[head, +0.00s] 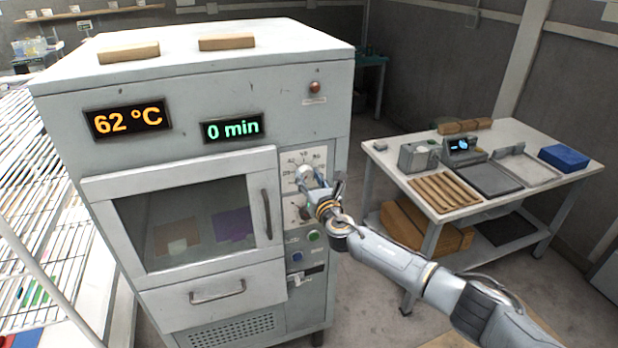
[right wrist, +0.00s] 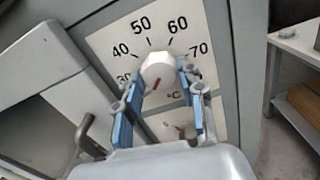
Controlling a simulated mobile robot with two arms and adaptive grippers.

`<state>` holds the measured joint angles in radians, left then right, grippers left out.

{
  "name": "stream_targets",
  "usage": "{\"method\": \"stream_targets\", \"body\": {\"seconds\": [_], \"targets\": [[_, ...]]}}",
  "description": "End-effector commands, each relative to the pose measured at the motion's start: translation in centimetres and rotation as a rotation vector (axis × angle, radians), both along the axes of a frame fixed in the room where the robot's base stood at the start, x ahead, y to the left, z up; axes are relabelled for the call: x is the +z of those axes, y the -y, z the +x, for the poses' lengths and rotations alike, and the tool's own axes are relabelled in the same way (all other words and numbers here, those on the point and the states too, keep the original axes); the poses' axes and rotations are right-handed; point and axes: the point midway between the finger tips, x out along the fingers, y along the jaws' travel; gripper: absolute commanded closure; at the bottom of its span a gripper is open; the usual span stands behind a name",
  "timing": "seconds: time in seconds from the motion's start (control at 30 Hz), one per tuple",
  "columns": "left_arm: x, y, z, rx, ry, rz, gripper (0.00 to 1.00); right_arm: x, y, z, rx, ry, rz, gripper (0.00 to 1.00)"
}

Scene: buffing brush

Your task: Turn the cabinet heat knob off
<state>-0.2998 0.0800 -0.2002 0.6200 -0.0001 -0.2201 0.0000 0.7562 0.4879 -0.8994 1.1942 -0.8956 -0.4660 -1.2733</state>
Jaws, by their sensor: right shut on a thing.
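The cabinet (head: 215,75) is a large pale grey box with an amber display (head: 128,118) reading 62 °C. The white heat knob (head: 304,172) sits on a °C scale at its right front. It shows closer in the right wrist view (right wrist: 158,68), with numbers from 30 to 70 around it and a red mark on its lower part. My right gripper (head: 314,185) is at the knob; in the right wrist view its blue fingers (right wrist: 158,88) are shut on the knob's two sides. My left gripper is not in view.
A second dial (head: 302,212) is just below, partly behind my gripper, with a green button (head: 314,235) and a blue button (head: 297,257) under it. The cabinet door handle (head: 267,214) is to the left. A bench (head: 535,140) stands at right; a wire rack (head: 35,190) at left.

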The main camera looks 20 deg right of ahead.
Motion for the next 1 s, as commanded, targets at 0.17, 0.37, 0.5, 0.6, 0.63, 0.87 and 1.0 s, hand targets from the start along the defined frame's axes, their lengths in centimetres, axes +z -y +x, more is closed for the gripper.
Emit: {"method": "stream_targets", "body": {"seconds": [0.17, 0.37, 0.5, 0.6, 0.63, 0.87, 1.0], "targets": [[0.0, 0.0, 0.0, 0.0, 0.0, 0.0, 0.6, -0.3, 0.0, -0.1, 0.001, -0.004, -0.007, 0.93], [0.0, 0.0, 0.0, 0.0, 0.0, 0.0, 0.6, -0.3, 0.0, -0.1, 0.001, -0.004, -0.007, 0.6], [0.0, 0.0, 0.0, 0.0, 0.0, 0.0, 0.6, -0.2, 0.0, -0.1, 0.001, -0.003, -0.006, 0.39], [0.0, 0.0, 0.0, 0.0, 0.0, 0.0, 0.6, -0.2, 0.0, 0.0, 0.0, -0.002, -0.005, 0.39], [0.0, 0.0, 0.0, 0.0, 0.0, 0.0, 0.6, -0.1, 0.0, 0.0, 0.0, -0.002, -0.005, 0.39], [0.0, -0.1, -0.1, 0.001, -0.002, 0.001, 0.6, -0.1, 0.1, -0.4, 0.0, -0.001, -0.004, 0.39], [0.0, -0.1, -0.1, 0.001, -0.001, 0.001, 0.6, -0.1, 0.1, -1.8, 0.001, -0.001, -0.004, 0.39]]}}
